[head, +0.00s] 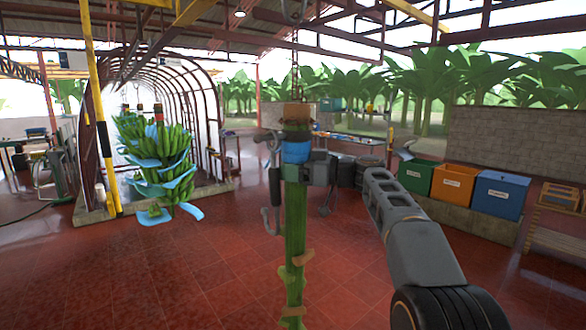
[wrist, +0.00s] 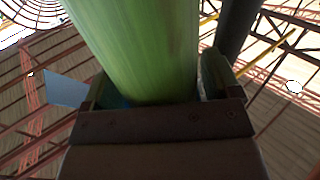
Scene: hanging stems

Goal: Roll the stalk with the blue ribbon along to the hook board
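The stalk with the blue ribbon (head: 295,225) hangs upright in the centre of the head view, a bare green stem with a brown top. Its blue ribbon (head: 296,152) is wrapped just below the top. My gripper (head: 300,172) is at the stalk just under the ribbon. In the wrist view the green stalk (wrist: 145,50) stands between the two fingers of my gripper (wrist: 160,88). Whether both fingers press on it is not clear. The hook board is not clearly identifiable; grey hooks (head: 275,190) show beside the stalk.
A banana bunch with blue sheets (head: 160,165) hangs at the left, near a yellow post (head: 100,120). Green, orange and blue bins (head: 455,185) stand on a ledge at the right. A hooped tunnel frame (head: 200,110) stands behind. The red tiled floor is open in front.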

